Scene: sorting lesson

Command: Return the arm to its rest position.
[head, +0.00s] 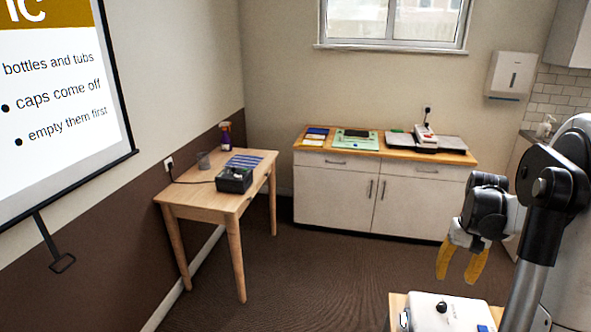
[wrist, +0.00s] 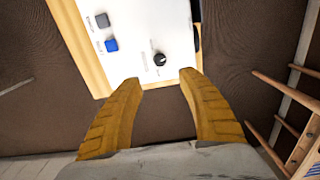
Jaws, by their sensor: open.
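My gripper (head: 460,264) is at the lower right of the head view, on my folded arm. Its two yellow fingers point down and stand apart with nothing between them. In the wrist view my gripper (wrist: 160,82) shows the same open, empty fingers. The white box also shows in the wrist view (wrist: 150,25), on a wooden top (wrist: 70,22). The fingers look apart from the box.
A small wooden table (head: 190,195) at the left holds a black box (head: 234,180), a striped sheet, a cup and a spray bottle. A white cabinet (head: 335,196) with several items stands under the window. The brown floor (head: 330,275) between is clear.

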